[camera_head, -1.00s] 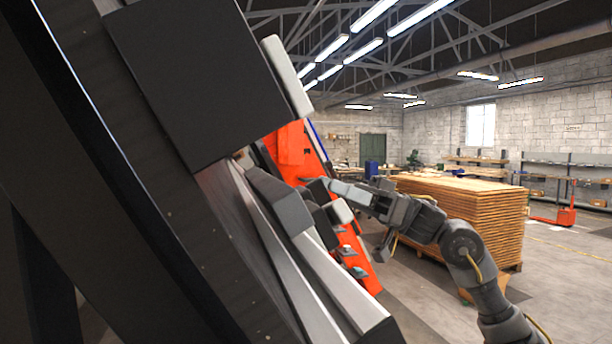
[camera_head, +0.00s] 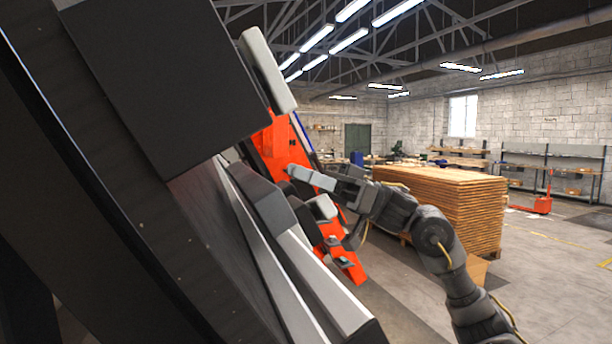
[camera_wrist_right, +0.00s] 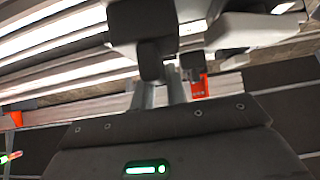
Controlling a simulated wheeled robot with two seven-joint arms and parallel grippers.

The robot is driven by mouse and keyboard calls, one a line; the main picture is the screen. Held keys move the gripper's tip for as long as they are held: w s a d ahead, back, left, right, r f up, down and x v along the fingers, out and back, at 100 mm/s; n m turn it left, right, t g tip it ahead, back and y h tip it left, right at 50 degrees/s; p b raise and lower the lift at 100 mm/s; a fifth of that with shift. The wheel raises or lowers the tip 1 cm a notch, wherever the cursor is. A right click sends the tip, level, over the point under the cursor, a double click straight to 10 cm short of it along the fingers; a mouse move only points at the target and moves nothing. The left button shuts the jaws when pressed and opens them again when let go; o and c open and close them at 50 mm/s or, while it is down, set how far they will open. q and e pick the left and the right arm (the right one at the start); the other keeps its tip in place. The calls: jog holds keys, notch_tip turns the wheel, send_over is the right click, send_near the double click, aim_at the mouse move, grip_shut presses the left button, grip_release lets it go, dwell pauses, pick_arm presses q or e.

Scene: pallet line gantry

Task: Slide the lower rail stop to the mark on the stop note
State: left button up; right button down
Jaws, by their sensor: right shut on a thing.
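My right gripper (camera_head: 318,190) reaches in from the right to the sloping pale rail (camera_head: 325,290), in front of an orange panel. A pale finger shows on its near side. It is shut on a small dark part of the rail fittings, seemingly the lower rail stop, largely hidden by the fingers. In the right wrist view the fingers (camera_wrist_right: 172,92) meet a dark knob (camera_wrist_right: 150,62) under a dark block (camera_wrist_right: 145,22). A pale block (camera_wrist_right: 250,30) sits to the right. A larger dark block (camera_head: 262,195) sits on the rail nearer me. I cannot make out the stop note or its mark.
A big dark block (camera_head: 150,85) with a pale pad (camera_head: 267,68) fills the upper left. The dark gantry frame blocks the left side. A pallet of stacked boards (camera_head: 450,205) stands behind my right arm. The floor at right is open.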

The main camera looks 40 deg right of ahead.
jog(key=s+b, duration=0.1)
jog(key=s+a, duration=0.1)
jog(key=s, duration=0.1)
jog(key=s+a+b, duration=0.1)
jog(key=s, duration=0.1)
jog(key=shift+s+f+b, duration=0.15)
jog(key=shift+s+b, duration=0.1)
jog(key=shift+b, duration=0.1)
jog(key=shift+s+a, duration=0.15)
jog(key=shift+s, duration=0.15)
jog(key=shift+w, duration=0.25)
jog(key=c, duration=1.5)
grip_release()
jog(key=shift+s, duration=0.2)
jog(key=shift+o, duration=0.5)
jog(key=shift+s, duration=0.1)
jog(key=b+v, duration=0.7)
jog(key=v, duration=0.3)
jog(key=shift+s+d, duration=0.15)
jog(key=shift+d, duration=0.25)
